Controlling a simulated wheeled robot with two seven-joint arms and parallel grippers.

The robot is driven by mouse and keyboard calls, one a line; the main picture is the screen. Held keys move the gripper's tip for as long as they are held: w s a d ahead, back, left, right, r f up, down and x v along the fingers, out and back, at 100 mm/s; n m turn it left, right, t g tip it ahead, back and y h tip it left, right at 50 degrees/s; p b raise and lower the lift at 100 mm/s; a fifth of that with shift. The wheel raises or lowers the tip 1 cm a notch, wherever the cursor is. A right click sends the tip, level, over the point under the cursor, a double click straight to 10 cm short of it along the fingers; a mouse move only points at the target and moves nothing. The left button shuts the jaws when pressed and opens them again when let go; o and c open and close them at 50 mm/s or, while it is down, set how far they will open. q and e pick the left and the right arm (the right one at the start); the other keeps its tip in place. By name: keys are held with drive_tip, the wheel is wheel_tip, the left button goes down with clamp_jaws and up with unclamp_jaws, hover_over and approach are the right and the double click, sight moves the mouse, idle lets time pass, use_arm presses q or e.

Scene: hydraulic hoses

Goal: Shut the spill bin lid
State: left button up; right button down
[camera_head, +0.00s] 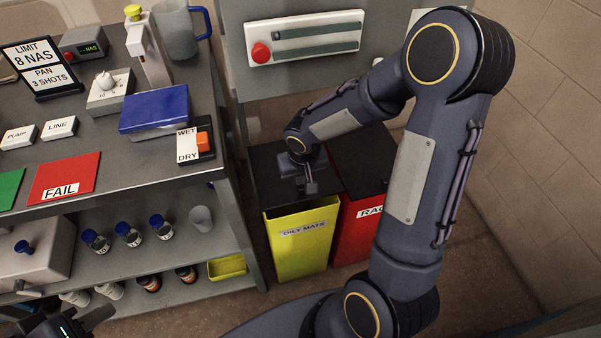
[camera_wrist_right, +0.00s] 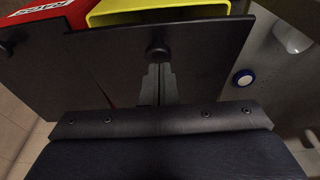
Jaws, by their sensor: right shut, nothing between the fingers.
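The yellow bin (camera_head: 300,250) labelled OILY MATS stands right of the bench.
A red bin (camera_head: 352,232) with a dark lid stands right beside the yellow one, partly behind my right arm. The bench (camera_head: 130,165) with a blue box (camera_head: 154,108), a WET/DRY block and signs is on the left. A wall panel with a red knob (camera_head: 261,53) is behind.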

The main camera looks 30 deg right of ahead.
sight(303, 197)
drive_tip(key=f+b, duration=0.2)
drive_tip(key=s+f+b, duration=0.1)
drive_tip(key=b, duration=0.2)
drive_tip(key=s+f+b, duration=0.1)
drive_tip(key=f+b, duration=0.1)
drive_tip(key=shift+a+f, duration=0.2)
drive_tip(key=shift+f, duration=0.15)
drive_tip(key=shift+s, duration=0.1)
drive_tip(key=shift+r, duration=0.25)
drive_tip(key=r+p, duration=0.2)
drive_tip(key=r, duration=0.1)
drive_tip(key=r+p, duration=0.1)
drive_tip(key=p, duration=0.1)
drive_tip(key=shift+w+r, duration=0.25)
drive_tip(key=shift+r, duration=0.15)
drive_tip(key=s+r+p, duration=0.1)
drive_tip(key=s+r, duration=0.2)
drive_tip(key=r, duration=0.5)
drive_tip(key=shift+s+a+r, duration=0.2)
drive_tip(key=shift+s+a, duration=0.1)
drive_tip(key=shift+a, duration=0.15)
